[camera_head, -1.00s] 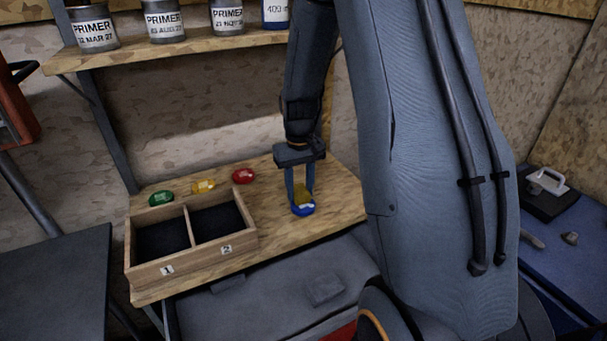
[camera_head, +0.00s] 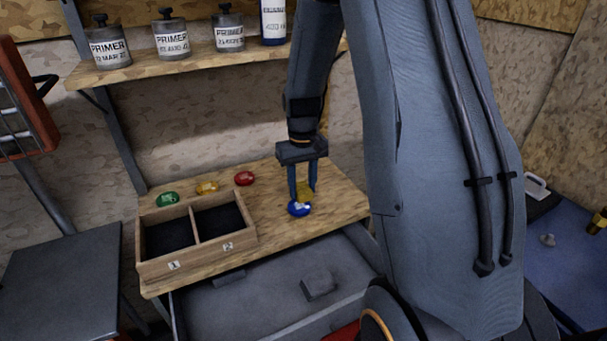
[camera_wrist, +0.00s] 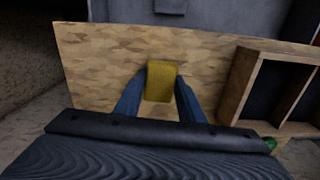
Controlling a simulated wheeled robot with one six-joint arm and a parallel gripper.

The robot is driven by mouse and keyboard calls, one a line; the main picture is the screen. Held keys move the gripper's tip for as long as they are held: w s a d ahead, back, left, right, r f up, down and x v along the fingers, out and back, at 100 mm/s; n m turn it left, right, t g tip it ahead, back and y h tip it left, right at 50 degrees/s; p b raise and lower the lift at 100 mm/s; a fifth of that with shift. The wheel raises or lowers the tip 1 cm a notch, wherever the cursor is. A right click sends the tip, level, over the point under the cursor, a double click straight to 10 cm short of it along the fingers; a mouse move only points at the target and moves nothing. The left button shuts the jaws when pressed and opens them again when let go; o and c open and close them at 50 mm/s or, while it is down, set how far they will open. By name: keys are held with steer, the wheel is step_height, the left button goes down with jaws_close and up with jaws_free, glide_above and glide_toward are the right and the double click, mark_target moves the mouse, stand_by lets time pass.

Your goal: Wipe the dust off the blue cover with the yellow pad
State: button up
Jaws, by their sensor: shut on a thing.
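My gripper (camera_head: 302,192) is shut on the yellow pad (camera_head: 304,188), which hangs between the blue fingers. The blue cover (camera_head: 295,210) lies on the wooden bench top (camera_head: 270,233), directly below the pad. A pale patch shows on the cover's top. The pad's lower edge overlaps the cover in the head view; I cannot tell whether they touch. In the wrist view the pad (camera_wrist: 161,82) is between the fingertips, and the blue cover is hidden.
Green (camera_head: 167,199), amber (camera_head: 207,188) and red (camera_head: 244,178) covers lie behind a two-compartment wooden box (camera_head: 205,255) marked 1 and 2. A shelf (camera_head: 190,56) with primer cans is above. An open grey drawer (camera_head: 270,300) is below the front edge.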

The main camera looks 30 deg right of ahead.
steer(key=shift+r+p, duration=0.75)
steer(key=shift+r, duration=0.6)
